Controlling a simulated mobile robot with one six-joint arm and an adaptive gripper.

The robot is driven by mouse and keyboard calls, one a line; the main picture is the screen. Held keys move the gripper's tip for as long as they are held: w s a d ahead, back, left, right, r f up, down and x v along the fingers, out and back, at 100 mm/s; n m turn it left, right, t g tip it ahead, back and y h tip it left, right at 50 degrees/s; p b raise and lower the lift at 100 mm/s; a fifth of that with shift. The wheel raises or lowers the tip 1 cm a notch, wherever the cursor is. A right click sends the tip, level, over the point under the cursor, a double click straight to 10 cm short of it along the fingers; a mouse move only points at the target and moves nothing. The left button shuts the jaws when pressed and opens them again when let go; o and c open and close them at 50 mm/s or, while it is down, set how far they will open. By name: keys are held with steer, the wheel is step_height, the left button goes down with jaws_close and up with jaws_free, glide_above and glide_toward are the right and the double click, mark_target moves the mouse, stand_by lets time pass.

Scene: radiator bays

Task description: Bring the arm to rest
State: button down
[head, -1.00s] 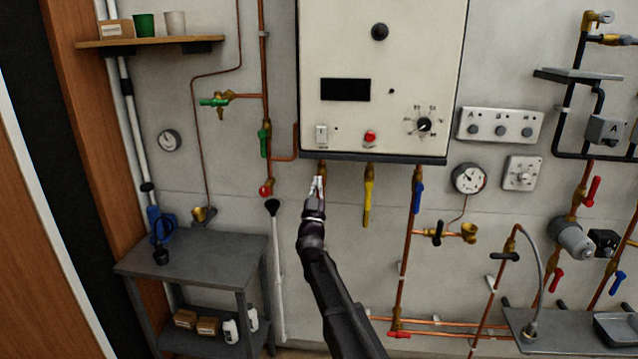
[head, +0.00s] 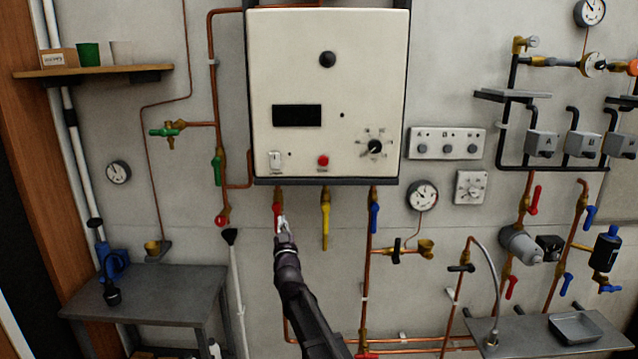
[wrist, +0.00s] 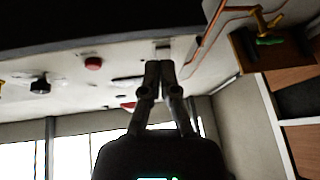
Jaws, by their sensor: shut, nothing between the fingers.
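My gripper (head: 283,226) is shut and empty. In the head view it is just below the boiler (head: 327,95), in front of the copper pipe with a red handle (head: 277,209), left of the yellow-handled valve (head: 325,212). I cannot tell whether it touches the red handle. In the wrist view my gripper (wrist: 164,68) has its two fingers together, pointing up at the boiler front, which shows its red button (wrist: 93,63) and black dial (wrist: 40,86).
A grey bench (head: 150,297) stands at the lower left, with a wooden shelf (head: 95,72) above. Copper pipes with valves (head: 368,280) run right of my arm. A grey shelf (head: 530,335) with a tray (head: 588,328) is at the lower right.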

steer(key=s+d+f+g, duration=0.5)
steer(key=d+f+g, duration=0.15)
steer(key=f, duration=0.25)
steer(key=s+d+f+g, duration=0.45)
steer(key=d+f, duration=0.25)
steer(key=f, duration=0.2)
steer(key=s+d+f+m+g+h, duration=0.1)
steer(key=s+d+g, duration=0.3)
steer(key=s, duration=0.4)
steer(key=s+d+f+m+g+h, duration=0.1)
steer(key=s+d+f+g, duration=0.2)
steer(key=s+d, duration=0.3)
steer(key=s+d+f+m+g+h, duration=0.1)
steer(key=s+d+f+g, duration=0.3)
steer(key=s, duration=0.6)
steer(key=shift+d+f+g+h, duration=0.3)
steer(key=shift+d+h, duration=0.1)
steer(key=shift+h, duration=0.1)
